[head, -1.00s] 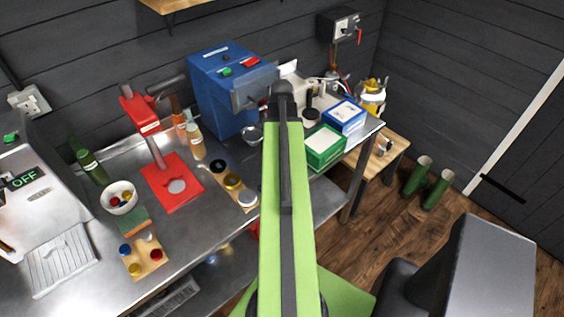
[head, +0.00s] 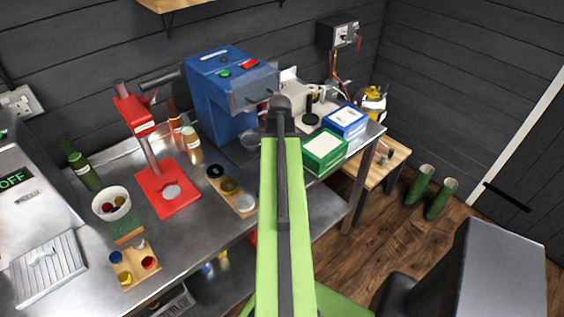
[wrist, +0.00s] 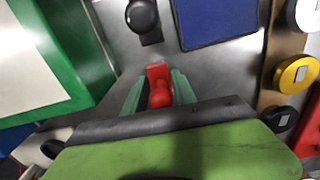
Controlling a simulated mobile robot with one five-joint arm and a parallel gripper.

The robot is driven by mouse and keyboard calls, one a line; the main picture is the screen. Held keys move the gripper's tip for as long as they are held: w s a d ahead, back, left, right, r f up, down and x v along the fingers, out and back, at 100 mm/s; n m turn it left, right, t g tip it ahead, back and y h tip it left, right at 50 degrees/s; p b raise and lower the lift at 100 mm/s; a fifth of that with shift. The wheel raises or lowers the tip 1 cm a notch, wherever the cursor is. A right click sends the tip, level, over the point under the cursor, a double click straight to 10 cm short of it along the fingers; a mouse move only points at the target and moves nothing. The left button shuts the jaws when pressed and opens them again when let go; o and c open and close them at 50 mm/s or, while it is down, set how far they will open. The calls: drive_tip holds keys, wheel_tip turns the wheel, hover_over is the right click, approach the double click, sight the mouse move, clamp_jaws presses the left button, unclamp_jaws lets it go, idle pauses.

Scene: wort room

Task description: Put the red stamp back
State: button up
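The red stamp (wrist: 158,88) shows in the wrist view between the two greenish fingers of my gripper (wrist: 160,90). The fingers lie close against both its sides, so my gripper looks shut on it. Its lower end is hidden. A black-knobbed stamp (wrist: 142,16) stands beyond it on the grey surface, beside a dark blue pad (wrist: 217,18). In the head view my arm hides my gripper and the red stamp.
A green box (head: 325,150) and a blue box (head: 345,121) sit at the counter's right end. A blue machine (head: 222,100) stands behind. A wooden strip with discs (head: 241,208) and a red press (head: 167,190) are left of my arm.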

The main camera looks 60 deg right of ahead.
drive_tip(key=shift+o, duration=1.2)
drive_tip(key=shift+r, duration=0.1)
wheel_tip(320, 180, up, 12)
drive_tip(key=p, duration=1.2)
drive_tip(key=shift+r+p, duration=0.2)
drive_tip(key=shift+p, duration=0.1)
drive_tip(key=shift+f, duration=0.1)
